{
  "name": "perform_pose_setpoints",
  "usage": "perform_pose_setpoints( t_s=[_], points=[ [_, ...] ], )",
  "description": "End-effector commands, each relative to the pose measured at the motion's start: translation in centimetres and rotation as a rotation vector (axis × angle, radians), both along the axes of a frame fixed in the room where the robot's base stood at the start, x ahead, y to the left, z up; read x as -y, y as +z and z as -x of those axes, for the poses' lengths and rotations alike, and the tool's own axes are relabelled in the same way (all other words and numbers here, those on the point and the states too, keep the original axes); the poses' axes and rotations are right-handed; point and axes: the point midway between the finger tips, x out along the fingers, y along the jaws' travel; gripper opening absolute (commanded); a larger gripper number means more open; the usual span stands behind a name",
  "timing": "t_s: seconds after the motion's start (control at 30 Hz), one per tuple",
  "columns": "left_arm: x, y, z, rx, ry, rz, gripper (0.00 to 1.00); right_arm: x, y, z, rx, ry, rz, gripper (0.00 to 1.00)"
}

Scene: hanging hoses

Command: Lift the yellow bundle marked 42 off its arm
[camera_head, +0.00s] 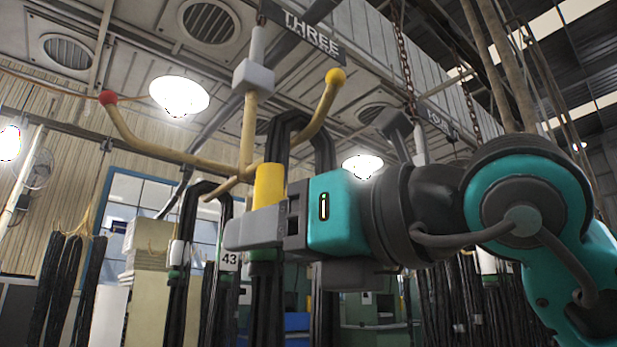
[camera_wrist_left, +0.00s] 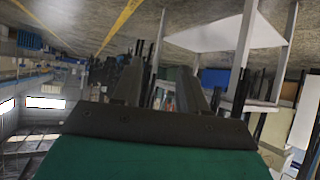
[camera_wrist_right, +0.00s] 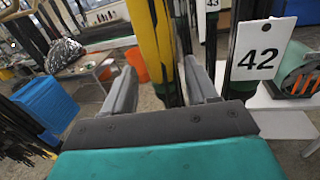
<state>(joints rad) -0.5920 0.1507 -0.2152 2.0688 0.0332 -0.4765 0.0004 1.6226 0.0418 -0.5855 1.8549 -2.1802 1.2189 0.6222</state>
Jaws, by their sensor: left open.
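The yellow bundle is a looped set of black hoses with a yellow band (camera_head: 269,185), hanging from a tan arm (camera_head: 312,122) with a yellow ball tip. My right gripper (camera_head: 262,228) is level with the bundle, just below the band, and its near finger hides part of the hoses. In the right wrist view, the yellow band (camera_wrist_right: 152,45) stands between the spread fingers (camera_wrist_right: 160,80); contact cannot be made out. A white tag marked 42 (camera_wrist_right: 257,56) hangs at the right there. My left gripper (camera_wrist_left: 160,80) is open and empty in its own wrist view.
A bundle tagged 43 (camera_head: 229,260) hangs just left of the yellow bundle. The right wrist view shows a blue bin (camera_wrist_right: 45,105) and an orange bucket (camera_wrist_right: 137,62) below.

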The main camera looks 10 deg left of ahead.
Motion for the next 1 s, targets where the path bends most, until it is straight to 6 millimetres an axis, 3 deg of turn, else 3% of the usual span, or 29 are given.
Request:
perform_pose_setpoints(
  t_s=[0.07,0.6,1.0],
  points=[
    [-0.01,-0.01,-0.01,0.0,0.0,0.0,0.43,0.03,0.01,0.0,0.0,0.0,0.0,0.5],
    [-0.03,-0.04,0.01,-0.001,0.0,0.0,0.43,0.04,0.02,0.02,0.0,0.0,0.0,0.0],
    [-0.03,-0.06,0.02,-0.002,0.0,-0.001,0.43,0.04,0.0,0.01,-0.001,0.0,0.0,0.0]
  ],
)
